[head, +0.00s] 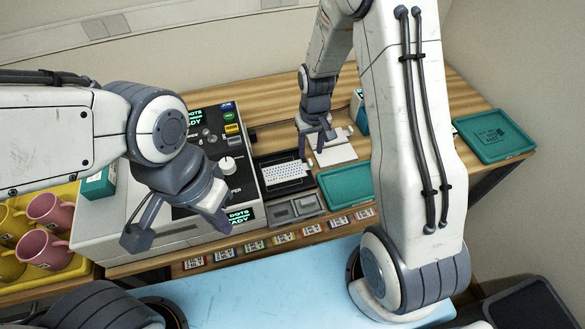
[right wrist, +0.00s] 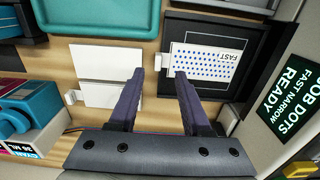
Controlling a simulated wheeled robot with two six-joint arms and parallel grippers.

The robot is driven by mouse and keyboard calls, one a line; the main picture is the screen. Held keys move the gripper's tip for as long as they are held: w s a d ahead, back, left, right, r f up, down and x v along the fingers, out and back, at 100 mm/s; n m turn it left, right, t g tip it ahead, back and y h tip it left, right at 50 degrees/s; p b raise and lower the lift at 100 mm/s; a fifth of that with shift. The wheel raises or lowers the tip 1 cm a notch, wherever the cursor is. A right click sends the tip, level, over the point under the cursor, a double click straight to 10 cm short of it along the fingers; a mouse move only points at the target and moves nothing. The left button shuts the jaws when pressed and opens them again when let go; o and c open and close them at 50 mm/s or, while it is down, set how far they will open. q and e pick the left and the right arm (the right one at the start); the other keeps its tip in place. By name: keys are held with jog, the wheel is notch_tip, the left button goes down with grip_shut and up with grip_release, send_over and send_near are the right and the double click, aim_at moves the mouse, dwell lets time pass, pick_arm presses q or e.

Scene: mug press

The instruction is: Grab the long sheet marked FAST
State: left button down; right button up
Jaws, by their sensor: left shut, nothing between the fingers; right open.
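The white sheet with blue dots, marked FAST (right wrist: 205,62), lies in a black-framed tray (right wrist: 188,25). The dotted sheet also shows in the head view (head: 285,173), just right of the press (head: 150,212). My right gripper (head: 312,148) is open and empty, beyond and to the right of that sheet in the head view. In the right wrist view, its fingers (right wrist: 160,76) are apart, the right one overlapping the sheet's left edge in the picture; I cannot tell whether it touches. My left gripper (head: 217,219) is shut and empty, in front of the press.
Plain white sheets (right wrist: 105,62) lie beside the tray. Teal trays (head: 345,186) (head: 494,136) sit to the right. A yellow crate of pink and yellow mugs (head: 50,210) is at left. Several small coloured labels (head: 282,239) line the table's front edge.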

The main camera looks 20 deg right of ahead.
aim_at(310, 162)
notch_tip(310, 162, down, 5)
jog(key=shift+w+d+f+p, duration=0.1)
jog(key=shift+d+p, duration=0.05)
jog(key=shift+p, duration=0.45)
grip_shut()
